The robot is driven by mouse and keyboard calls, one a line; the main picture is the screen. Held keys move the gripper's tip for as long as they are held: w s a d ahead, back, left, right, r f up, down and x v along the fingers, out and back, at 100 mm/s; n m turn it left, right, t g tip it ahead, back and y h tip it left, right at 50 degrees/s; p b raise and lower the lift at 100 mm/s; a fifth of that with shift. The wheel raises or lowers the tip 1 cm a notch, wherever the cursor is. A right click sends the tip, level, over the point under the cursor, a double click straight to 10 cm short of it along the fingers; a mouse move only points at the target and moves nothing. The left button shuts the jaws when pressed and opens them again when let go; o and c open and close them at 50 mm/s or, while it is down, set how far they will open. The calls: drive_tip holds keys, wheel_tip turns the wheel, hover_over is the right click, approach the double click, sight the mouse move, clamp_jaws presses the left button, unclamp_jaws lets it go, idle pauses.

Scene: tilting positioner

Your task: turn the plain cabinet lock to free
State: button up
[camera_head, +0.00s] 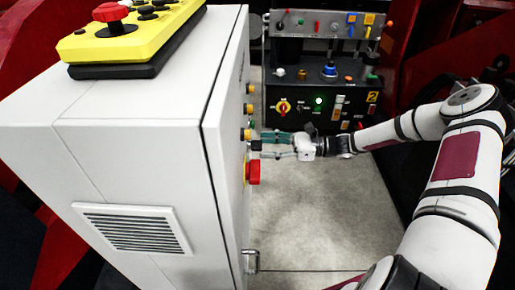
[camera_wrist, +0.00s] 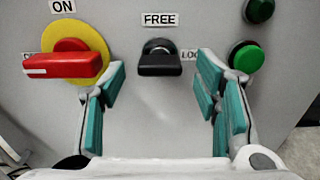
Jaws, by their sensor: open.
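The lock is a black knob (camera_wrist: 158,62) on the grey cabinet face in the wrist view. A FREE label sits above it and a partly hidden label starting "LOC" sits to its right. Its black bar looks level across the picture; no pointer mark shows, so I cannot tell its setting. My gripper (camera_wrist: 161,82) is open, with one teal finger on each side of the knob, apart from it. In the head view my gripper (camera_head: 271,141) reaches the face of the cabinet (camera_head: 150,150) from the right; the face is seen almost edge-on there.
A red rotary handle (camera_wrist: 66,65) on a yellow disc, labelled ON above, is close to the left finger. A green button (camera_wrist: 246,57) is close to the right finger. A yellow pendant (camera_head: 130,35) lies on the cabinet. A black control panel (camera_head: 322,100) stands behind.

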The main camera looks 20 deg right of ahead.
sight(258, 144)
drive_tip(key=shift+b+x, duration=0.3)
drive_tip(key=shift+x, duration=1.4)
drive_tip(key=c, duration=1.2)
drive_tip(key=shift+o, duration=0.2)
